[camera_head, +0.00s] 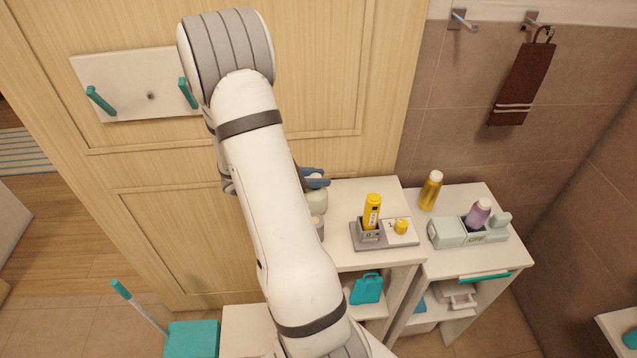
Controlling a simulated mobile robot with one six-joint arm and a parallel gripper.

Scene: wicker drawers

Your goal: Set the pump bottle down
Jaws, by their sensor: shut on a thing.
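The pump bottle (316,200) is a pale green-white bottle above the left part of the white cabinet top (345,197). My gripper (314,178), with dark blue-grey fingers, is shut on its upper part. The bottle looks about upright. My arm covers its left side, and I cannot tell whether its base touches the cabinet top. A small grey item (319,225) shows just in front of it, partly hidden by my arm.
A grey tray (366,240) holds a yellow tube (372,211) and a small yellow item (401,226). On the right cabinet stand an amber bottle (430,192) and a pale green organizer (446,232) with a purple bottle (478,213). The cabinet top behind the grey tray is clear.

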